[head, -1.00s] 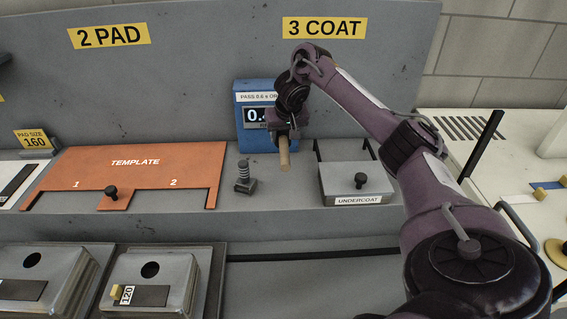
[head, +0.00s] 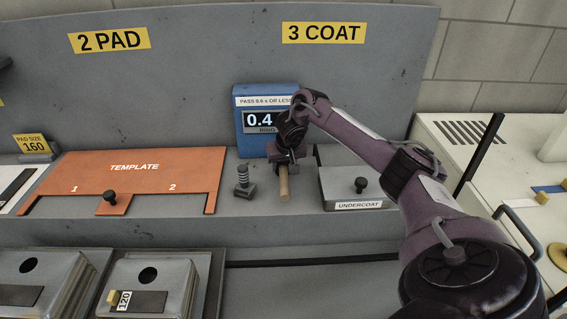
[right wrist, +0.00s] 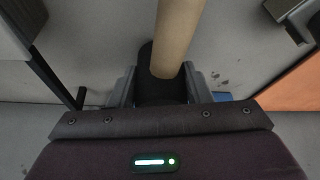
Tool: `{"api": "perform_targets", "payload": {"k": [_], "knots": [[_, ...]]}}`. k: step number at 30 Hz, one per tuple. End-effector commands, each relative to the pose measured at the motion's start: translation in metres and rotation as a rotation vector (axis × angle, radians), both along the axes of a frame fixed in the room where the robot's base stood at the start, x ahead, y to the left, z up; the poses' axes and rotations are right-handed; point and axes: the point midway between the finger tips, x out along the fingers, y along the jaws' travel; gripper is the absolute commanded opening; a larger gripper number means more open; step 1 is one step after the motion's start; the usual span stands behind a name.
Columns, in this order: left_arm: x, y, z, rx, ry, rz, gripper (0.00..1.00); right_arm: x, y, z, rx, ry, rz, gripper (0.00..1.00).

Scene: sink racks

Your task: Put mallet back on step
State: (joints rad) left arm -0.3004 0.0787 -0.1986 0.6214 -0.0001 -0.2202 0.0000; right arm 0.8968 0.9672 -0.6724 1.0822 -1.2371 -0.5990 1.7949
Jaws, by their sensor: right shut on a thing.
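The mallet shows as a tan wooden handle (head: 284,183) hanging below my right gripper (head: 285,163) in the head view. My right gripper is shut on the mallet, just above or at the grey step (head: 310,216), in front of the blue gauge box. In the right wrist view the handle (right wrist: 175,38) runs up the picture from a dark head (right wrist: 158,88) between the fingers (right wrist: 160,90). I cannot tell whether the mallet touches the step. My left gripper is not in view.
A grey threaded post (head: 243,182) stands close left of the mallet. The UNDERCOAT box (head: 350,188) with a black knob is close right. The blue gauge (head: 260,95) reading 0.4 stands behind. The orange template (head: 135,170) lies further left.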

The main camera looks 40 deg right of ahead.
Motion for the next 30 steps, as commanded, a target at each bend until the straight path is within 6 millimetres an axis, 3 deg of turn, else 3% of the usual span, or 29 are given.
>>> {"api": "perform_targets", "payload": {"k": [2, 3, 7, 16, 20, 27, 30], "knots": [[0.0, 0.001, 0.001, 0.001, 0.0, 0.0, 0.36, 0.0, 0.0, -0.002, 0.0, 0.0, 0.0, 0.26], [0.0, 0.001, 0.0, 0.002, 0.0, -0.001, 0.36, 0.0, 0.0, -0.002, 0.0, 0.001, 0.0, 0.49], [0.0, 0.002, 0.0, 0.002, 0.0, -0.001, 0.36, 0.0, 0.0, -0.002, 0.0, 0.001, 0.0, 0.66], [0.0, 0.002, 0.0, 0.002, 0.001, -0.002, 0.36, 0.0, 0.0, -0.001, 0.0, 0.0, 0.0, 0.66], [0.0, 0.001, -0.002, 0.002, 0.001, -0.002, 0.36, -0.003, 0.001, 0.01, 0.0, -0.001, 0.001, 0.66], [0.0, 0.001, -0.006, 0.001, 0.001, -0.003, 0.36, -0.019, 0.01, 0.056, -0.002, -0.005, 0.004, 0.66], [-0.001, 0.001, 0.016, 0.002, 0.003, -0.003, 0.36, -0.027, 0.013, 0.085, -0.006, -0.002, 0.003, 0.66]]}}
